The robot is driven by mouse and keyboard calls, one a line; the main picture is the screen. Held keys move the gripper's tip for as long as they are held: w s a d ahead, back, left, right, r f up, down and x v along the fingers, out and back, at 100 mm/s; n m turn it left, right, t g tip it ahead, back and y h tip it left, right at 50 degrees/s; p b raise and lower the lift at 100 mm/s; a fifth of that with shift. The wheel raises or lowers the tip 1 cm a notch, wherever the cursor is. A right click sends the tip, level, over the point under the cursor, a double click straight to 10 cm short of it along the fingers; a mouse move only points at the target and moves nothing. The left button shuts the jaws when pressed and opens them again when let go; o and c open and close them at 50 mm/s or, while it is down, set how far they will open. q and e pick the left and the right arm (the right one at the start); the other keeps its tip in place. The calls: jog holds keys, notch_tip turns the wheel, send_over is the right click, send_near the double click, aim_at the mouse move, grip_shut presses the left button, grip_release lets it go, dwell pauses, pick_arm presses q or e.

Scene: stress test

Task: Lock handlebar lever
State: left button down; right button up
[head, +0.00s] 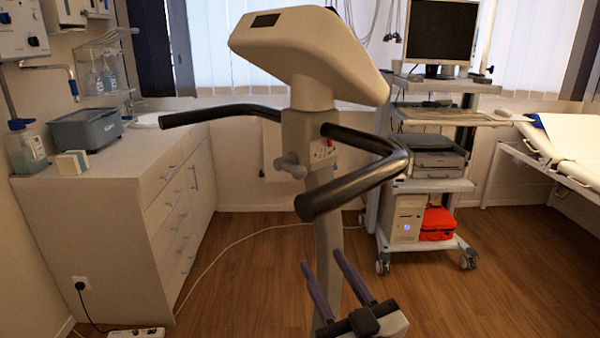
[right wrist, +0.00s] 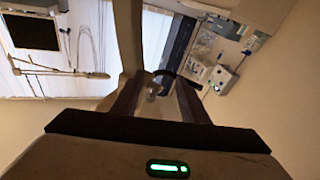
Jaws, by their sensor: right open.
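An exercise bike stands in the middle of the head view, with a beige console (head: 310,50) and black handlebars (head: 350,190). The grey handlebar lever (head: 290,166) sticks out to the left from the post just below the console. My right gripper (head: 321,258) is below the lever and the handlebars, fingers pointing up, apart and empty. In the right wrist view the two fingers of my right gripper (right wrist: 157,80) are spread, and a small grey part, seemingly the lever (right wrist: 154,90), shows between them, apart from both. My left gripper is not in view.
The right handlebar loops close above my right gripper. A white cabinet (head: 110,200) stands at the left, a computer cart (head: 425,165) behind at the right, and an examination bed (head: 570,150) at the far right. The wooden floor around the bike is mostly clear.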

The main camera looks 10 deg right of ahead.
aim_at(302, 177)
notch_tip(302, 177, up, 9)
jog(key=w+t, duration=0.1)
jog(key=t, duration=0.1)
jog(key=shift+n+y, duration=0.3)
jog(key=shift+y, duration=0.1)
jog(key=p+x, duration=0.1)
jog(key=x, duration=0.7)
jog(key=shift+w+a+r+p, duration=0.2)
jog(key=shift+w+p, duration=0.1)
jog(key=shift+p, duration=0.1)
jog(key=shift+w+a+r, duration=0.1)
jog(key=shift+w+r, duration=0.05)
jog(key=shift+w, duration=0.55)
grip_shut()
